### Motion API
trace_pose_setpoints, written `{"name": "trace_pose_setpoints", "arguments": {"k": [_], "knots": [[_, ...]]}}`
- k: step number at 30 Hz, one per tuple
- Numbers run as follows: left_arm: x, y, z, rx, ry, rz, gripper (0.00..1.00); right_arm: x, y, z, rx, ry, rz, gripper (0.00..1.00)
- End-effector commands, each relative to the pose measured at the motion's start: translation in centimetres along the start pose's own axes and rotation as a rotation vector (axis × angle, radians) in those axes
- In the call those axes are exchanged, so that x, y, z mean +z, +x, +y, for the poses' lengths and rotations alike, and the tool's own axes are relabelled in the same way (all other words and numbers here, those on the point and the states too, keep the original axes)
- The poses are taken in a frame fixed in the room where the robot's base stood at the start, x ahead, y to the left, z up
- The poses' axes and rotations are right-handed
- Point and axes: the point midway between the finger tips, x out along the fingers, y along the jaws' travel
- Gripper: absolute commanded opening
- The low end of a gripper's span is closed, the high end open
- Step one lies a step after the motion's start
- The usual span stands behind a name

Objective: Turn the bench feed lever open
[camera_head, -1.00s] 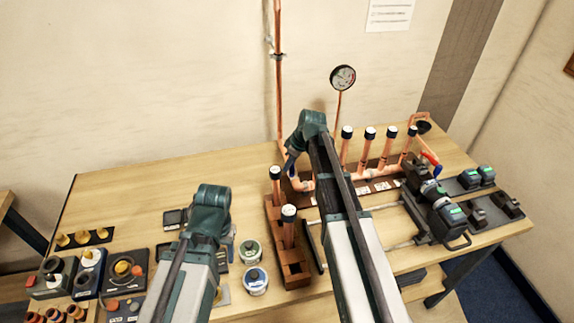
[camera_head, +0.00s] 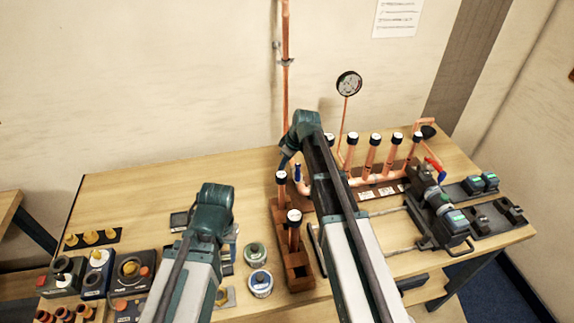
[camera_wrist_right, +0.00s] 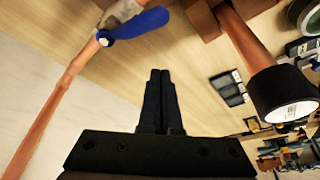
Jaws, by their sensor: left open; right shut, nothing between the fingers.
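The blue feed lever (camera_wrist_right: 138,25) is in the right wrist view at the top, fixed by a bolt beside a copper pipe and a pale metal valve body. In the head view a small blue part of it (camera_head: 297,170) shows at the left end of the copper manifold (camera_head: 370,179), beside my right arm. My right gripper (camera_wrist_right: 160,75) is shut and empty, its fingertips below the lever in the picture and apart from it. In the head view the right arm hides this gripper. My left arm is at the left of the bench; its fingers are hidden.
A capped copper stub (camera_wrist_right: 285,95) stands close right of my right gripper. In the head view a brown wooden rack (camera_head: 298,268) holds capped stubs. A pressure gauge (camera_head: 349,83) and a red-handled lever (camera_head: 433,163) are further right. Tins (camera_head: 260,283) stand near my left arm.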

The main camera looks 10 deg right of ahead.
Motion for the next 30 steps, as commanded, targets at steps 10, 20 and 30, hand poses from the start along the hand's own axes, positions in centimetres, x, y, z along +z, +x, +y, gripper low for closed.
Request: {"name": "trace_pose_setpoints", "arguments": {"k": [10,20,30], "knots": [[0.4,-6.3,-0.6,0.002,-0.011,0.000,0.53,-0.5,-6.5,0.9,-0.001,0.001,-0.001,0.00],[0.5,-8.0,-0.7,0.003,-0.009,-0.001,0.53,-0.3,-8.5,1.4,-0.001,0.000,0.000,0.00],[0.4,-6.8,-0.6,0.002,-0.009,-0.001,0.53,-1.4,-5.8,-1.3,0.099,0.250,-0.177,0.00]]}}
